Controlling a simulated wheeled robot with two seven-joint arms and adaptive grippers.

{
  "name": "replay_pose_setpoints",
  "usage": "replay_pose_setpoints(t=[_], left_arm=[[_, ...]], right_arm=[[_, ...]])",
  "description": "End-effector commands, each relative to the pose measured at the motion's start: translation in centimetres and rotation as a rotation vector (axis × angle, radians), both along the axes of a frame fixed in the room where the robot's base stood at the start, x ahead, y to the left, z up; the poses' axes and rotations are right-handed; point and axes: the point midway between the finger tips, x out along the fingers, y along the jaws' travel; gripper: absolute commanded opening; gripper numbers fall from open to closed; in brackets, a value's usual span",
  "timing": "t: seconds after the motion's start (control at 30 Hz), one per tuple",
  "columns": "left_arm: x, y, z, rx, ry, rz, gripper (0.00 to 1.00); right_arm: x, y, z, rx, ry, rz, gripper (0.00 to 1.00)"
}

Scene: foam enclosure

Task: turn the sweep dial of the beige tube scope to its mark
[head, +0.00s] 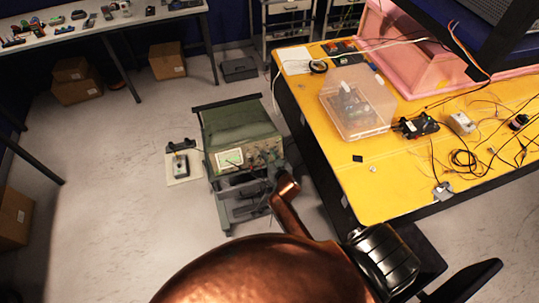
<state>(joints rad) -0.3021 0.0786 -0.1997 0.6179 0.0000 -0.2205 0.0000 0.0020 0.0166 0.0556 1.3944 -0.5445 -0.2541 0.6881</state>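The tube scope (241,125) stands on a grey cart (226,213) left of the yellow table. Its case looks grey-green here rather than beige. Its small lit screen (230,158) and a panel of knobs (262,155) face me. The sweep dial and its mark are too small to pick out. My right arm reaches up from the bottom, and its dark gripper (262,191) is at the scope's lower right front, just below the knobs. I cannot tell whether it touches the scope or whether its fingers are open. My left gripper is out of view.
The yellow table (398,185) is close on the right, with a clear plastic box (357,103), cables and small electronics. A small device (180,166) lies on a pale sheet left of the cart. Open floor (110,200) lies farther left.

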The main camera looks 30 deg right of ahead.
Motion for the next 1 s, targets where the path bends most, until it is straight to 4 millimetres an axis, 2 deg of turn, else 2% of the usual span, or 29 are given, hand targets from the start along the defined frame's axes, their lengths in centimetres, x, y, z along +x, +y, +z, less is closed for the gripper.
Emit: replay_pose_setpoints(t=[0.27, 0.67, 1.0], left_arm=[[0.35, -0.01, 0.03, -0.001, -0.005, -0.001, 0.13], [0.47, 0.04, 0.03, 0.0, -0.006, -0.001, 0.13], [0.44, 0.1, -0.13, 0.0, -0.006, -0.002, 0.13]], right_arm=[[-0.02, 0.02, 0.0, 0.0, 0.0, 0.0, 0.01], [-0.01, 0.08, -0.01, -0.034, 0.008, 0.012, 0.0], [0.02, 0.16, -0.03, -0.225, 0.054, 0.077, 0.0]])
